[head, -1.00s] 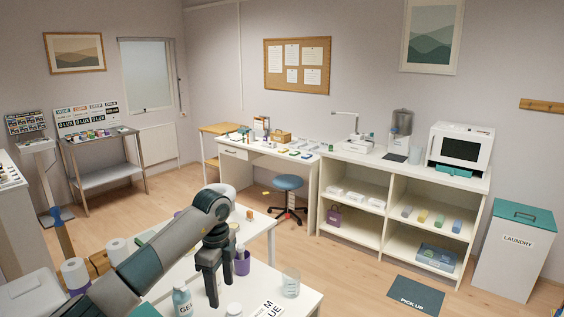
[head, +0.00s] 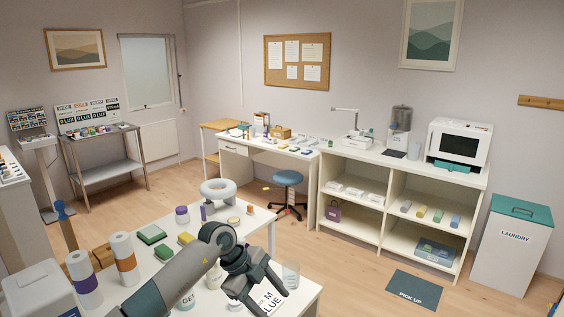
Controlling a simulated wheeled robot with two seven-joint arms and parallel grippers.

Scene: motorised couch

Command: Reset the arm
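My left arm comes in from the bottom left, with its elbow bent over the white table (head: 300,300). My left gripper (head: 262,296) hangs over the table's near right part. Its dark fingers are spread apart, with nothing seen between them but the table and a lettered white card (head: 272,299) beyond. I cannot tell how high the fingertips are above the card. A bottle (head: 187,300) marked with letters stands behind the forearm, partly hidden. My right gripper is not in view.
Near the arm stand a clear beaker (head: 291,274), a white ring-shaped item (head: 218,190), green and yellow blocks and wrapped rolls (head: 123,256). A blue stool (head: 288,178), shelving unit (head: 385,182) and laundry bin (head: 512,250) lie beyond.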

